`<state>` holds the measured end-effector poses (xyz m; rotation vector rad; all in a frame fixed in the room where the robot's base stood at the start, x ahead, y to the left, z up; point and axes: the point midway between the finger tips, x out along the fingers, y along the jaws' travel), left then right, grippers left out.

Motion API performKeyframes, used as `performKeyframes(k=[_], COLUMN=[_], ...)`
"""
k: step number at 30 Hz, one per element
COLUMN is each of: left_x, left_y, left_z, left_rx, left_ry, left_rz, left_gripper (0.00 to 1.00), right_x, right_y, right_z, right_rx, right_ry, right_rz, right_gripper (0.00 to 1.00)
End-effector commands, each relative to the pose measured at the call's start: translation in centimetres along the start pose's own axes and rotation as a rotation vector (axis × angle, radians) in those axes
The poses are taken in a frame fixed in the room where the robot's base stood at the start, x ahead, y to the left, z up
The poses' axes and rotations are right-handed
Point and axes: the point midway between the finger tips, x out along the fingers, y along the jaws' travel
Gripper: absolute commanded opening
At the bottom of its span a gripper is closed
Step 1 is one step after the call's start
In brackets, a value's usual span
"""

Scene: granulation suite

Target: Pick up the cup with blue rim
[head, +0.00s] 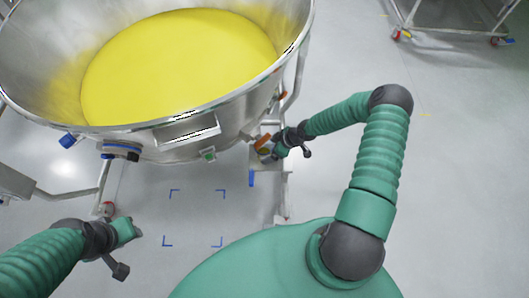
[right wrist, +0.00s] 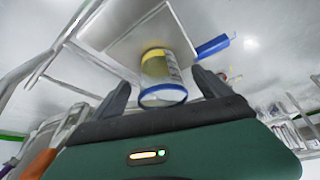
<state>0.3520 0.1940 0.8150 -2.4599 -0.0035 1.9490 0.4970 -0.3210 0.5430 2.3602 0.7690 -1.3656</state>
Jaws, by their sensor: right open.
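The cup with the blue rim (right wrist: 163,76) is clear-walled with yellow at its far end. It shows in the right wrist view on a grey metal shelf (right wrist: 135,42), its blue rim toward the camera. My right gripper (right wrist: 159,80) is open, with one dark finger on each side of the cup and visible gaps between. In the head view my right gripper (head: 274,151) is at the small shelf beside the large vessel, where the cup is too small and covered to make out well. My left gripper (head: 132,233) is at lower left, away from the cup; its jaws are unclear.
A large steel vessel (head: 180,134) full of yellow powder (head: 175,60) fills the upper left, close to my right gripper. A blue-ended bar (right wrist: 212,46) sticks out beside the cup. Blue corner marks (head: 175,192) lie on open floor. A wheeled cart (head: 455,30) stands at upper right.

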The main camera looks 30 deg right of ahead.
Motion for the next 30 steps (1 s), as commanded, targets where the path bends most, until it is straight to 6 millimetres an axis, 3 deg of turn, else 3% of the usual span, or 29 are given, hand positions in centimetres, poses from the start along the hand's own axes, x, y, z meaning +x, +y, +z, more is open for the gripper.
performKeyframes(k=[3, 6, 14, 30], left_x=[0.9, 1.1, 1.0, 1.0], left_y=[0.0, 0.0, 0.0, 0.0], left_z=[0.2, 0.3, 0.2, 0.2], left_rx=[0.000, 0.000, 0.000, 0.000], left_ry=[0.000, 0.000, 0.000, 0.000], left_rz=[0.000, 0.000, 0.000, 0.000], left_gripper=[0.36, 0.36, 0.36, 0.36], right_x=[2.6, 3.9, 4.1, 4.1], right_y=[0.5, 0.4, 0.5, 0.5], right_z=[-0.1, -0.1, -0.1, -0.2], right_rx=[0.000, 0.000, 0.000, 0.000], right_ry=[0.001, 0.000, 0.000, 0.000], right_rz=[-0.001, -0.001, 0.000, 0.000], right_gripper=[0.88, 0.88, 0.87, 0.16])
